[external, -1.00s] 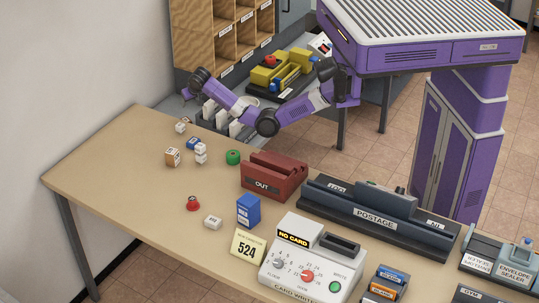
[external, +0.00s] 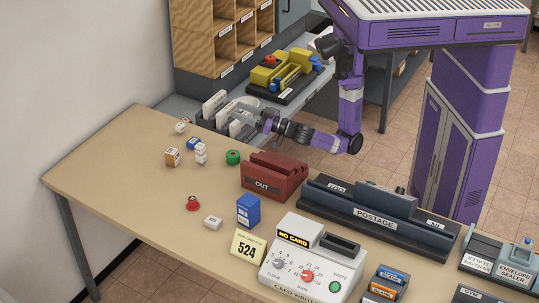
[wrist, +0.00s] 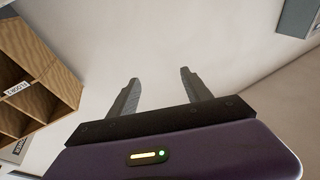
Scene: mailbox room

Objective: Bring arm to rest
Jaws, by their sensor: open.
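My purple arm hangs from the shoulder down to a low elbow (external: 352,143), with the forearm running left. My gripper (external: 247,111) is at the forearm's left end, close to the white upright plates (external: 214,104) on the grey side counter. I cannot tell in the external view whether it touches them. In the wrist view, the two grey fingers (wrist: 158,78) stand apart with nothing between them. A plain pale wall (wrist: 160,35) fills the view beyond the fingers.
The red OUT tray (external: 272,176) stands on the tan table (external: 130,190) below the forearm. Small blocks and a green ring (external: 233,157) lie to its left. Wooden pigeonholes (external: 236,32) stand behind, also at left in the wrist view (wrist: 35,95). A yellow device (external: 275,72) sits on the counter.

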